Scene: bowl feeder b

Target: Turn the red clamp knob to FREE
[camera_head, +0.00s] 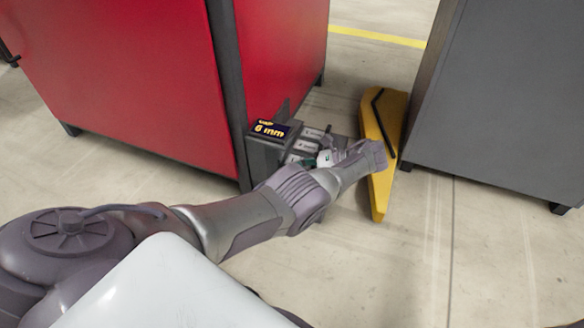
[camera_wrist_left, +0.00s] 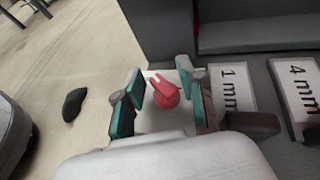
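The red clamp knob (camera_wrist_left: 166,95) shows in the left wrist view on a pale plate, with a raised pointer whose light end aims to the upper left of the picture. My left gripper (camera_wrist_left: 160,82) is open, its two teal-padded fingers on either side of the knob, with gaps visible between pads and knob. In the head view my left gripper (camera_head: 328,158) is at the grey feeder unit, and the knob is hidden there. No FREE marking can be read. My right gripper is in neither view.
Labels 1 mm (camera_wrist_left: 231,88) and 4 mm (camera_wrist_left: 298,88) lie right of the gripper. A yellow piece (camera_head: 381,190) and a grey cabinet (camera_head: 500,100) stand to the right.

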